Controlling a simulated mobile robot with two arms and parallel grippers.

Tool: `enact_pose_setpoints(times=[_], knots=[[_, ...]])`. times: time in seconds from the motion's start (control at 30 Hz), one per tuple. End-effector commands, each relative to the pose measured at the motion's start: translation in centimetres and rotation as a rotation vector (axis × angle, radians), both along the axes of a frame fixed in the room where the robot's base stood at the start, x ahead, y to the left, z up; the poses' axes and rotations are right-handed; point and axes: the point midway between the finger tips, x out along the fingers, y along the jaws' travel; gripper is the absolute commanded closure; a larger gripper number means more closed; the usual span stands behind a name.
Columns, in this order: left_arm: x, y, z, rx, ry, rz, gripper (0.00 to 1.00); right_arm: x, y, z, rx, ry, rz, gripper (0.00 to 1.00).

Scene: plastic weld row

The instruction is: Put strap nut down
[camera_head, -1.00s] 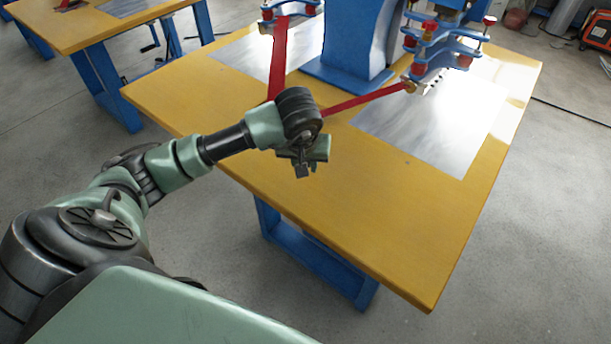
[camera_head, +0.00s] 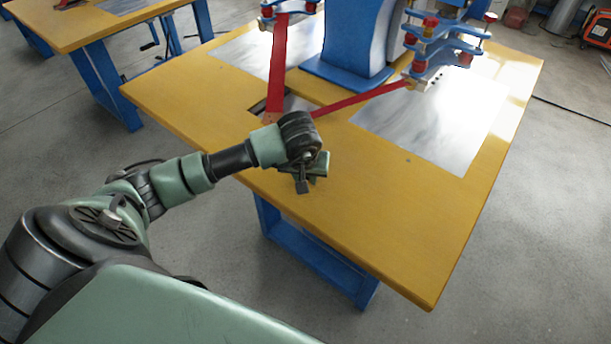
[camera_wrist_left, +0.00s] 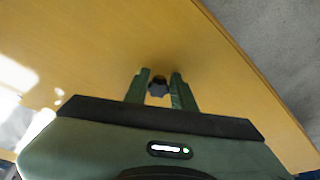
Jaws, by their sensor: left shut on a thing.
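In the left wrist view a small dark lobed knob, the strap nut (camera_wrist_left: 158,87), sits between the two green fingers of my left gripper (camera_wrist_left: 158,84). The fingers are shut on it. In the head view my left gripper (camera_head: 303,187) is over the front part of the yellow table (camera_head: 400,215). I cannot tell whether the nut touches the table top. My right gripper is not in view.
Two red straps (camera_head: 278,65) run from the blue welding machine (camera_head: 352,40) to the table near my wrist. A metal plate (camera_head: 430,125) lies to the right. The table's front edge is close to my gripper. The front right of the table is clear.

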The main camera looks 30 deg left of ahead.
Motion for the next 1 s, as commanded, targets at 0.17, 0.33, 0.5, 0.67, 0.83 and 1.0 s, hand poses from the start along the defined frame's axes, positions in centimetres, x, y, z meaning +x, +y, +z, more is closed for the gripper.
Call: enact_pose_setpoints(times=[0.17, 0.33, 0.5, 0.67, 0.83, 1.0], knots=[[0.0, 0.0, -0.5, 0.001, -0.002, -0.001, 1.0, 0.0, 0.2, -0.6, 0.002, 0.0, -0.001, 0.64], [0.0, 0.0, -0.4, 0.001, 0.001, -0.001, 0.53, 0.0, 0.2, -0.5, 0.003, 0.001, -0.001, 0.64], [0.0, 0.0, -0.4, 0.002, 0.001, 0.0, 0.53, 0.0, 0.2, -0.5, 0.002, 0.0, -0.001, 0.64], [0.0, 0.0, 0.1, 0.0, 0.001, 0.0, 0.53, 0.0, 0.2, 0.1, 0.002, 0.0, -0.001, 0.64], [-0.2, -0.2, 2.1, 0.001, -0.005, -0.003, 0.53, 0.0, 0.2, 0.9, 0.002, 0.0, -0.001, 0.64], [-1.5, -0.7, 5.9, 0.002, -0.008, -0.003, 0.53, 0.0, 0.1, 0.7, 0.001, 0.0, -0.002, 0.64]])
